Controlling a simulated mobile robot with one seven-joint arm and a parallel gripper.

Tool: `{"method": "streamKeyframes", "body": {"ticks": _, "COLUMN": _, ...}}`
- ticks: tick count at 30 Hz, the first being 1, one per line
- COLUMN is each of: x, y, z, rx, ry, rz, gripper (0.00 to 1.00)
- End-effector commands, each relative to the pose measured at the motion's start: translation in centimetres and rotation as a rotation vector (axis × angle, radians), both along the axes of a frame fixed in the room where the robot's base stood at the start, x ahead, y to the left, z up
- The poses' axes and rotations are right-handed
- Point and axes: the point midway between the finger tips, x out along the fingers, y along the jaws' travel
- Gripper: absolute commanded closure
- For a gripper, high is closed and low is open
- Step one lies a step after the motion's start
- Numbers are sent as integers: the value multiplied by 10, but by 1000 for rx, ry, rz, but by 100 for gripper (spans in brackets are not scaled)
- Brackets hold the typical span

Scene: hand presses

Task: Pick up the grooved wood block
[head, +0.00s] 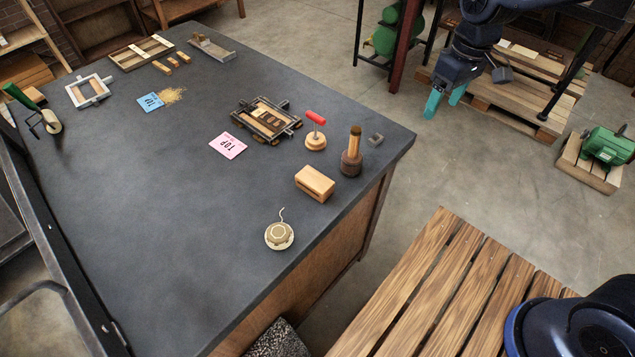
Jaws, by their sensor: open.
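The grooved wood block (315,184) is a light tan block with a dark slot along its front side. It sits on the dark table top (150,220) near the right edge. My gripper (445,100) has teal fingertips and is open and empty, pointing down. In the picture it is up and to the right of the block, past the table's right edge with the floor behind it. Nothing hides the block.
A dark-based wooden-handled tool (352,160) and a red-handled stamp (316,135) stand close behind the block. A round piece with string (279,235) lies in front. A framed press (266,119) and pink card (228,146) are farther left. The table's near-left area is clear.

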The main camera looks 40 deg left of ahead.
Motion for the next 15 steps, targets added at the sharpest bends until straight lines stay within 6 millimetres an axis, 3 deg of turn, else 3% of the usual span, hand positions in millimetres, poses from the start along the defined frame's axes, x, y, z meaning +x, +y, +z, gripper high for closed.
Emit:
{"method": "streamKeyframes", "body": {"ticks": 6, "x": -73, "y": 54, "z": -32, "rx": -44, "ry": 29, "rz": 190, "gripper": 29}}
{"method": "streamKeyframes", "body": {"ticks": 15, "x": -155, "y": 92, "z": -65, "rx": -86, "ry": 50, "rz": 371, "gripper": 29}}
